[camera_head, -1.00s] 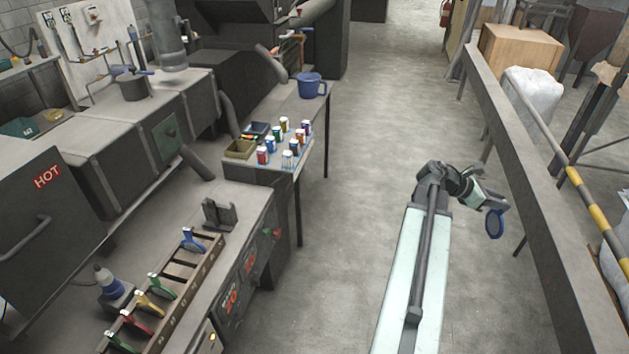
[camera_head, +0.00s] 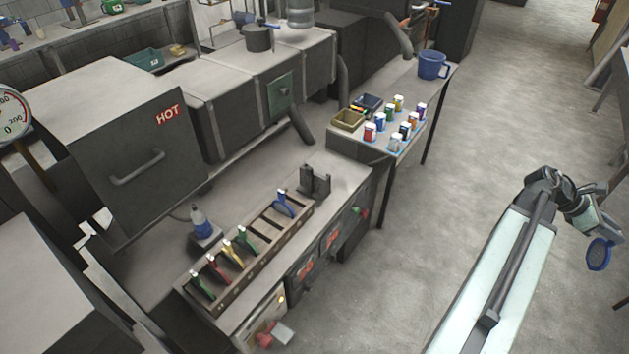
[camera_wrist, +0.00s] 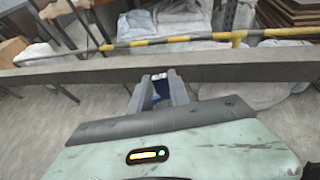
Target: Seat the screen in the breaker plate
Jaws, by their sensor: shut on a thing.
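My gripper (camera_head: 604,222) is at the right edge of the head view, out over the floor and well away from the benches. It is shut on a round screen (camera_head: 599,254) with a blue rim, which hangs below the fingers. In the wrist view, a small blue part of the screen (camera_wrist: 157,92) shows between my fingers, and most of it is hidden. I cannot make out which thing is the breaker plate. A dark upright block (camera_head: 315,184) stands on the bench past the end of the rack.
A slotted rack (camera_head: 262,240) holds several coloured-handled pieces on the near bench. A small table (camera_head: 405,85) carries a blue mug (camera_head: 432,65), trays and several capped bottles. A hot cabinet (camera_head: 135,140) stands left. Open floor lies between the benches and my arm. A long beam (camera_wrist: 225,68) crosses the wrist view.

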